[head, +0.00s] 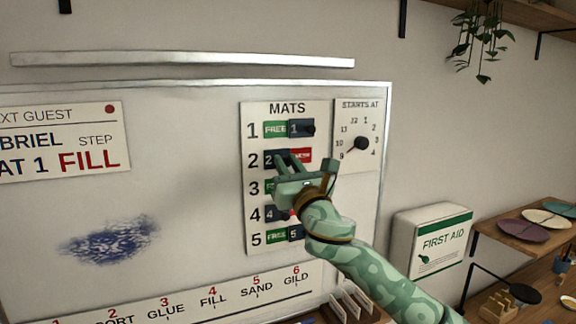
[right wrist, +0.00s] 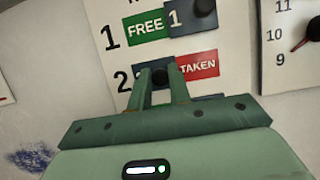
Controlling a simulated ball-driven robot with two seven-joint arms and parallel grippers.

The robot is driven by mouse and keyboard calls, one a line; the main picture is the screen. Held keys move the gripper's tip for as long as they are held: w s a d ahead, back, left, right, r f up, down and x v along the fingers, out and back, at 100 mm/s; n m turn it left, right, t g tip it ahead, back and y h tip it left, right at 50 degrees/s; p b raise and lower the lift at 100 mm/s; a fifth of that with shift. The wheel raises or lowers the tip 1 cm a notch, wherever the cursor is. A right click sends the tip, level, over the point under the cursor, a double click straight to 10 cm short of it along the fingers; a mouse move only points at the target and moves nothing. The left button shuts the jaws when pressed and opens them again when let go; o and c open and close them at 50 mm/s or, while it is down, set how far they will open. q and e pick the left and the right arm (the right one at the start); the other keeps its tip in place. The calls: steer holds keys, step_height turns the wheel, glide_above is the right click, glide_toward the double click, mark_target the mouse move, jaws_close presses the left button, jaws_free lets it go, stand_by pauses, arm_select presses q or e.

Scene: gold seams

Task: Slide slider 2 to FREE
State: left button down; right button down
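The MATS panel (head: 258,112) hangs on the whiteboard with numbered rows of sliders. In row 2, the dark blue slider 2 (head: 268,160) sits at the left of its track, and the red TAKEN label (head: 303,154) shows to its right; it also reads TAKEN in the right wrist view (right wrist: 198,65). My right gripper (head: 288,160) is at row 2. In the right wrist view its fingers (right wrist: 160,78) are apart, with the dark round knob (right wrist: 161,76) of slider 2 between and partly behind them. Contact with the knob is unclear. My left gripper is not in view.
Row 1 (head: 275,129) shows FREE with its slider at the right. Rows 3 and 4 are partly hidden by my gripper. A STARTS AT dial (head: 361,143) is close on the right. A first aid box (head: 432,240) and shelves with plates (head: 522,230) stand further right.

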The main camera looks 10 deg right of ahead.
steer(key=d, duration=0.3)
steer(key=w+d+p, duration=0.1)
steer(key=d, duration=0.2)
steer(key=shift+w+d, duration=0.15)
steer(key=c, duration=1.5)
jaws_free()
steer(key=shift+c, duration=0.2)
steer(key=shift+o, duration=1.1)
steer(key=shift+d, duration=0.15)
steer(key=shift+s+f, duration=0.15)
steer(key=shift+s, duration=0.1)
steer(key=b+v, duration=0.4)
steer(key=v, duration=1.1)
steer(key=shift+s+f, duration=0.2)
steer(key=shift+s, duration=0.1)
